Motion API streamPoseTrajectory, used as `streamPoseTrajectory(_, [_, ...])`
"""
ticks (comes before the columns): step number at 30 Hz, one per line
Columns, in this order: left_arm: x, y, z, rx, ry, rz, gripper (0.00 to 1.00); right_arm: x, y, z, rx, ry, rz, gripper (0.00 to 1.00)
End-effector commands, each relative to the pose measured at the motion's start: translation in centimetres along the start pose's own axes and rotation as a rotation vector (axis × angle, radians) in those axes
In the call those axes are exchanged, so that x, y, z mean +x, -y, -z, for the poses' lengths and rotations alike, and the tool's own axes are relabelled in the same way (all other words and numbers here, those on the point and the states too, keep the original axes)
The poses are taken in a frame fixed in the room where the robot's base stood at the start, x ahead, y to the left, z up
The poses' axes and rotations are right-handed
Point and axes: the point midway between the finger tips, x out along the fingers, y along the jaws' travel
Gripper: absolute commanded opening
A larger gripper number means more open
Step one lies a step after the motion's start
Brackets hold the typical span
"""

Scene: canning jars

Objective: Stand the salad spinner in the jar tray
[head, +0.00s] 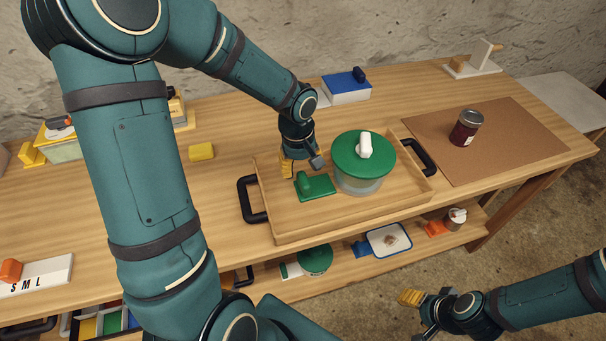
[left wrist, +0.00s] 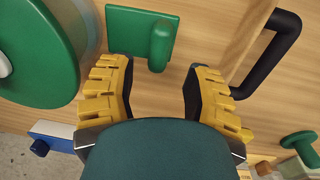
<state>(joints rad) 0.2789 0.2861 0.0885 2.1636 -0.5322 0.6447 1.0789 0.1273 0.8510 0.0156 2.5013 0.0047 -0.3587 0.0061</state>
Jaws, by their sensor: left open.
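The salad spinner (head: 363,155), with a green lid, white knob and clear bowl, stands upright in the right part of the wooden jar tray (head: 290,234). Its green lid (left wrist: 35,50) fills the upper left of the left wrist view. A green plate with a raised grip (head: 315,188) lies beside it in the tray; it also shows in the left wrist view (left wrist: 140,35). My left gripper (head: 302,168) is open and empty, low over the tray behind the green plate and left of the spinner. My right gripper (head: 420,312) is at the lower right, away from the table; its opening is unclear.
Black handles (head: 252,200) rise at the tray's ends. A red jar (head: 466,127) stands on a brown mat (head: 520,130) to the right. A blue-and-white box (head: 346,88) and yellow block (head: 201,152) are behind. A lower shelf holds another green-lidded item (head: 315,260) and a white tray (head: 388,240).

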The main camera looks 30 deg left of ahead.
Motion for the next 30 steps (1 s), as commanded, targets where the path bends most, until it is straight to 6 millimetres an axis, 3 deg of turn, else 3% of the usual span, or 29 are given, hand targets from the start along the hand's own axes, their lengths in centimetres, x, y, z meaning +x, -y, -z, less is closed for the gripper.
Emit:
streamPoseTrajectory(3, [-2.6,-0.1,0.1,0.000,-0.004,-0.002,0.50,-0.6,0.2,0.2,0.001,-0.005,-0.001,0.57])
streamPoseTrajectory(10, [-5.1,0.0,0.1,-0.001,-0.002,-0.001,0.50,-0.9,0.3,0.5,0.003,-0.010,-0.001,0.57])
streamPoseTrajectory(30, [-5.5,0.0,0.0,0.000,0.000,0.000,0.50,-0.9,0.3,0.5,0.003,-0.010,-0.001,0.57])
